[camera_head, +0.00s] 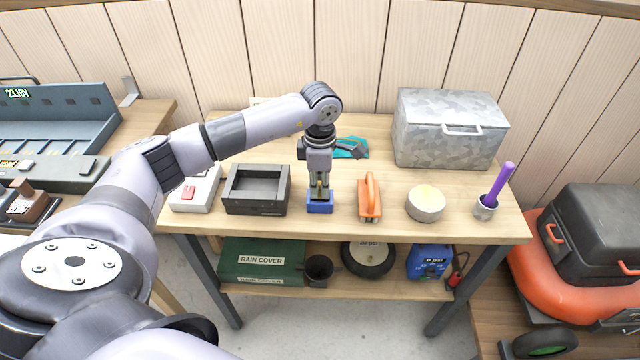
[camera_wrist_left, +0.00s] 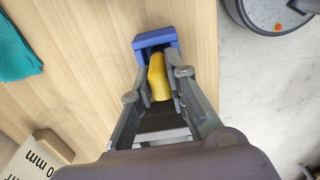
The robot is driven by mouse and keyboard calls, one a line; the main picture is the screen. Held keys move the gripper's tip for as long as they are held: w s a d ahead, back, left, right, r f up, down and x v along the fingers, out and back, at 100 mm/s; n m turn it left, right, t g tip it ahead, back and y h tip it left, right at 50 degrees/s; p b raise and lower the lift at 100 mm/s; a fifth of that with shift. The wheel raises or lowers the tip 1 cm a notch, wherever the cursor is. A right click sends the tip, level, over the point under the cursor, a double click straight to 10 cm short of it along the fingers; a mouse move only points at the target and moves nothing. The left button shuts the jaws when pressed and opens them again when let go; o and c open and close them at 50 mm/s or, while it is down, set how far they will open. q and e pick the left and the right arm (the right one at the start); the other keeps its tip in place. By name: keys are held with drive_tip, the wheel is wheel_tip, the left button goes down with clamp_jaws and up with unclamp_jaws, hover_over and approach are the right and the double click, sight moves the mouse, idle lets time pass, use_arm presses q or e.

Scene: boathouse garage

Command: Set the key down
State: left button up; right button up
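The yellow piece that I take for the key (camera_wrist_left: 158,76) is between the two fingers of my left gripper (camera_wrist_left: 158,84), which look closed on it. In the head view my left gripper (camera_head: 319,182) points down over the front middle of the table, and only a sliver of yellow shows there. A blue block (camera_head: 320,207) is right below the fingers, at the tabletop; it also shows in the left wrist view (camera_wrist_left: 155,41), at the key's far end. I cannot tell whether key and block are joined or only touching. My right gripper is not in view.
Left of the block are a dark tray (camera_head: 283,192) and a white box (camera_head: 205,192). Right of it are an orange-handled tool (camera_head: 369,200), a round tub (camera_head: 425,205) and a cup (camera_head: 484,210) with a purple stick. A teal cloth (camera_head: 358,145) and metal case (camera_head: 440,145) stand behind.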

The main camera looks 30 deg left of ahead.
use_arm(q)
drive_tip(key=o, duration=0.5)
wheel_tip(320, 180, up, 12)
drive_tip(key=shift+r, duration=0.1)
idle(0.5)
drive_tip(key=shift+c, duration=0.2)
clamp_jaws()
idle(0.4)
idle(1.0)
drive_tip(key=shift+d, duration=0.1)
